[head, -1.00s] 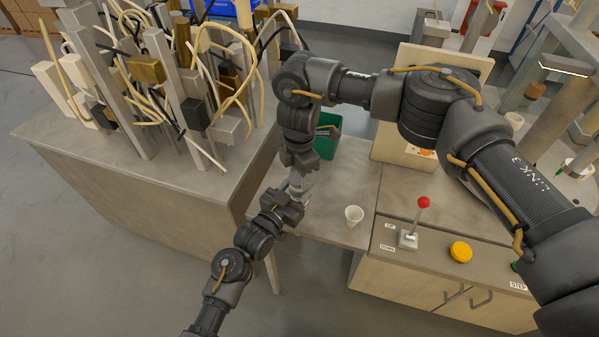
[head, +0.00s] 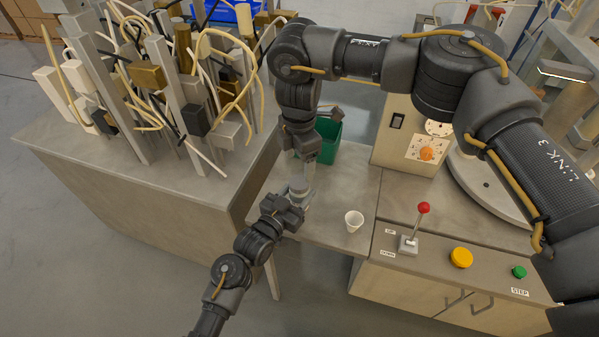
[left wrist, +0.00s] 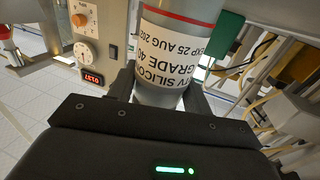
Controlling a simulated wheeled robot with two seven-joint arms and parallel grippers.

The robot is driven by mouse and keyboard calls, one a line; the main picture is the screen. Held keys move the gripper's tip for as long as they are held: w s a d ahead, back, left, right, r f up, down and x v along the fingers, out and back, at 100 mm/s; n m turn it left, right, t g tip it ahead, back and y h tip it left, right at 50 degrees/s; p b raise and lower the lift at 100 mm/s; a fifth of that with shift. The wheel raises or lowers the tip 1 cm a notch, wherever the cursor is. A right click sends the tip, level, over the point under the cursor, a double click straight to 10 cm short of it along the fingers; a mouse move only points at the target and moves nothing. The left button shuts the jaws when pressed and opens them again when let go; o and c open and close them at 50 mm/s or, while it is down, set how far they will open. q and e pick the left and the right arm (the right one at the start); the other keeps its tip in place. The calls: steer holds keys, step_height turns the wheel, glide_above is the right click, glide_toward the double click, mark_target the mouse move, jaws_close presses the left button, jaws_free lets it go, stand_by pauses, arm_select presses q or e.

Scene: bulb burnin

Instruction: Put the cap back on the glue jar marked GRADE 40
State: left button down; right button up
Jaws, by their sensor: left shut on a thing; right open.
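The glue jar (left wrist: 185,45) is a grey cylinder with a white, red-edged label reading GRADE 40, upside down in the left wrist view. My left gripper (left wrist: 160,97) is shut around it, also seen at lower centre in the head view (head: 290,205). My right gripper (head: 307,165) is open just above that top, pointing down. The gap between them is hard to judge.
A green bin (head: 326,155) stands behind my right gripper. A dial box (head: 398,150) stands behind. Cluttered posts and cables (head: 190,80) crowd the left bench.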

step_height(320, 180, up, 5)
stand_by(0.3)
arm_select(q)
steer(key=c, duration=0.6)
jaws_free()
steer(key=shift+o, duration=0.2)
steer(key=b+v, duration=0.2)
steer(key=v, duration=0.8)
steer(key=shift+s+a, duration=0.25)
steer(key=shift+s, duration=0.05)
arm_select(e)
step_height(320, 180, down, 2)
steer(key=shift+f, duration=0.25)
